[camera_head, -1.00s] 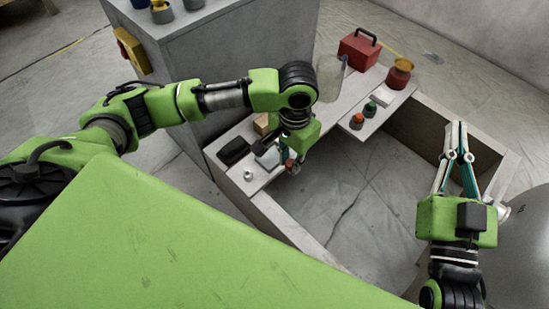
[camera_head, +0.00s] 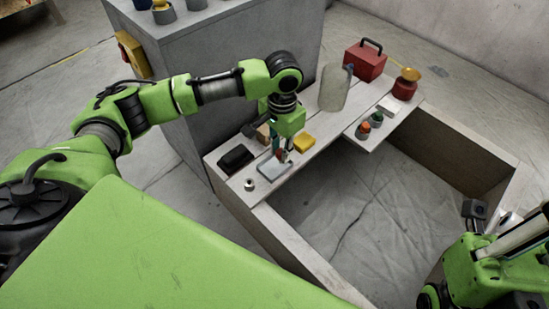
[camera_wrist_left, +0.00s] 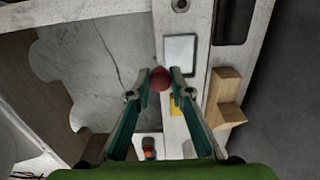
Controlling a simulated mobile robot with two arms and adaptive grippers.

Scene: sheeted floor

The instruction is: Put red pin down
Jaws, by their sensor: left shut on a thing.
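The red pin (camera_wrist_left: 160,78) shows as a round red end between the fingertips in the left wrist view. My left gripper (camera_wrist_left: 160,80) is shut on it. In the head view my left gripper (camera_head: 283,156) points down over the plank ledge (camera_head: 322,122), close to a pale flat plate (camera_head: 272,169) and a yellow block (camera_head: 304,143). The pin is mostly hidden there, and I cannot tell if it touches anything below. My right gripper (camera_head: 500,255) is at the lower right, its fingertips not clearly visible.
A black box (camera_head: 235,158), a wooden block (camera_head: 263,133) and a metal nut (camera_head: 249,185) lie near the left gripper. A clear pitcher (camera_head: 335,88), red toolbox (camera_head: 365,60) and red jar (camera_head: 404,89) stand further back.

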